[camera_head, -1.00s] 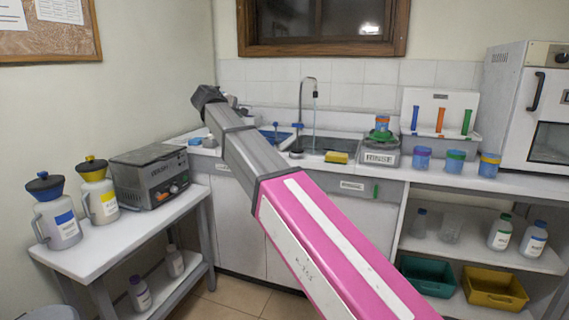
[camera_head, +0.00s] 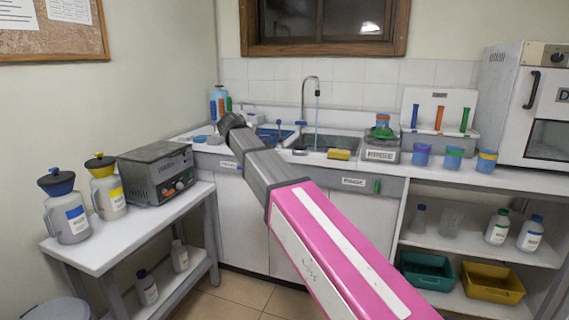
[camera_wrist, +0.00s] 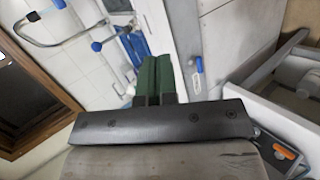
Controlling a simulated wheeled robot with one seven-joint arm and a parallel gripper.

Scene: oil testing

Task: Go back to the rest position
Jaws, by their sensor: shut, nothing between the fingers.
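My arm, pink then grey, reaches from the lower right of the head view toward the sink counter, its dark end (camera_head: 231,122) in front of the counter's left part. The fingers cannot be made out there. In the wrist view my gripper (camera_wrist: 146,66) shows two dark green fingers side by side, shut, with nothing between them.
A side table (camera_head: 88,250) at left holds two jugs and a grey machine (camera_head: 157,175). The sink (camera_head: 330,143), a yellow sponge (camera_head: 339,154), a scale (camera_head: 381,154) and several lidded jars line the counter. A white oven (camera_head: 525,110) stands at right. The floor between is clear.

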